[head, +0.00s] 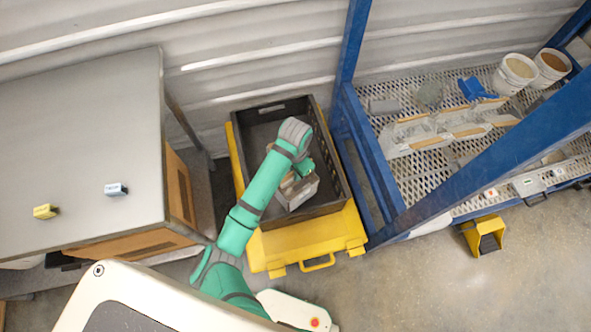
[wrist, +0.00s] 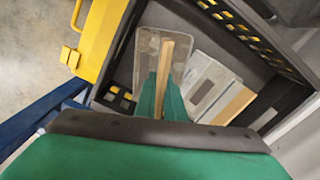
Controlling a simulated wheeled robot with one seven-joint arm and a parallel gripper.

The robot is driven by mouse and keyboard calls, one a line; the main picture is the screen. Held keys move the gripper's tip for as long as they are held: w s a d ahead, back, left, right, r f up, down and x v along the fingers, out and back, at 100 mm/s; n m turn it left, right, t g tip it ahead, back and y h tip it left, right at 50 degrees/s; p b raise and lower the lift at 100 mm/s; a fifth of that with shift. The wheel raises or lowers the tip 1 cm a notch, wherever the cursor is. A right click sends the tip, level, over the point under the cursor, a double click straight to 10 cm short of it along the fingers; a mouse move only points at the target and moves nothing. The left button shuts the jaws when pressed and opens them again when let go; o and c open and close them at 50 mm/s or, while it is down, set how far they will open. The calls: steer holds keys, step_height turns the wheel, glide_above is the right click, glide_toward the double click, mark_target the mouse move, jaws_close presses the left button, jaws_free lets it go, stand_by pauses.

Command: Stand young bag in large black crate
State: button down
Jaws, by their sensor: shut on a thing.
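The large black crate (head: 338,178) sits on a yellow base, and its slotted wall also shows in the wrist view (wrist: 122,60). My gripper (wrist: 163,98) reaches down into the crate. Its green fingers are shut on the tan top strip of a clear, grey-brown bag (wrist: 150,50), which I take to be the young bag. The bag's lower part is hidden, so I cannot tell whether it touches the crate floor. In the head view, my arm hides much of the crate's inside and the fingertips.
Paler bags (wrist: 207,85) with white and tan tops stand close beside the held bag; they also show in the head view (head: 298,192). Crate floor is clear toward the far end. The yellow base (head: 310,240) surrounds the crate. A blue-framed rack (head: 375,165) stands right, a grey-topped table (head: 90,130) left.

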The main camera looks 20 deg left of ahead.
mark_target(296, 184)
steer(key=shift+w+f, duration=0.1)
steer(key=shift+f, duration=1.75)
steer(key=c, duration=1.8)
jaws_free()
steer(key=shift+c, duration=0.2)
